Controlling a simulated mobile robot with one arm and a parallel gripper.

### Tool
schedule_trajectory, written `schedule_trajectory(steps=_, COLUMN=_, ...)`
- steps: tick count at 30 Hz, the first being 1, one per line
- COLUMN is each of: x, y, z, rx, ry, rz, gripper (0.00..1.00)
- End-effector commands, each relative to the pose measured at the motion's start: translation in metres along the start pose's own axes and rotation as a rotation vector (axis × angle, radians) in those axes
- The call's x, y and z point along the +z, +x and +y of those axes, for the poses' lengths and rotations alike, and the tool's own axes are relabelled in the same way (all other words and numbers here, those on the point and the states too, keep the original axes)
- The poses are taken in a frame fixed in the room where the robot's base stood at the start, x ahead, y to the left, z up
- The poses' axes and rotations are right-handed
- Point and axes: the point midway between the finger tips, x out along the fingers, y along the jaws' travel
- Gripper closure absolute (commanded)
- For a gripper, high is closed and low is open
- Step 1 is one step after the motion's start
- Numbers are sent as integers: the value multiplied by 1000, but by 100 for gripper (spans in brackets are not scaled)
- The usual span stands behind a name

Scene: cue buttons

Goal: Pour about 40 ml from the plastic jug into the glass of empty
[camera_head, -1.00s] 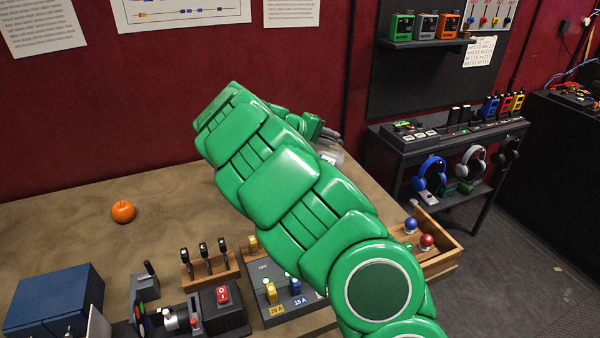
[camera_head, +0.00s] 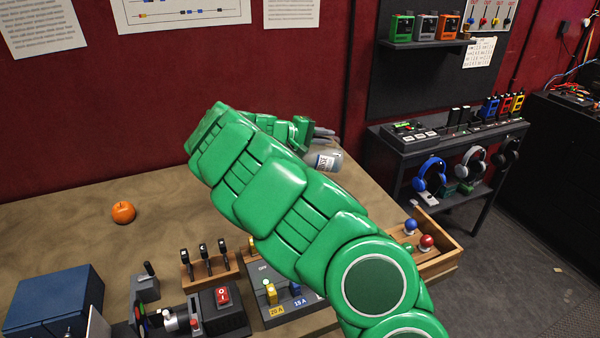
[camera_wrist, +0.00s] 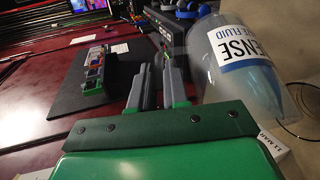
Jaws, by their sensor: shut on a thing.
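The plastic jug (camera_head: 324,161) is clear, with a white printed label. In the head view it hangs at the tip of my green arm, partly hidden by it. My gripper (camera_head: 322,132) is beside it at the far end of the arm. In the wrist view the jug (camera_wrist: 235,58) is large at the right, tilted, its label reading in part "FLUID". My gripper fingers (camera_wrist: 157,85) are close together just left of it; the grip point is not clear. The liquid level cannot be told. No glass can be made out in either view.
An orange (camera_head: 123,212) lies on the brown table at left. Switches and a fuse panel (camera_head: 290,300) line the front edge. A wooden tray (camera_head: 440,258) with coloured knobs is at right. A dark shelf unit (camera_head: 450,135) stands beyond.

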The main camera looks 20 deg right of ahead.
Motion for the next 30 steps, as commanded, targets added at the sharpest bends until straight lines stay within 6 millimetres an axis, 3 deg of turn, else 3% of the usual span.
schedule_trajectory(steps=30, x=9, y=7, z=7, rx=54, ry=-23, rz=-11, gripper=100)
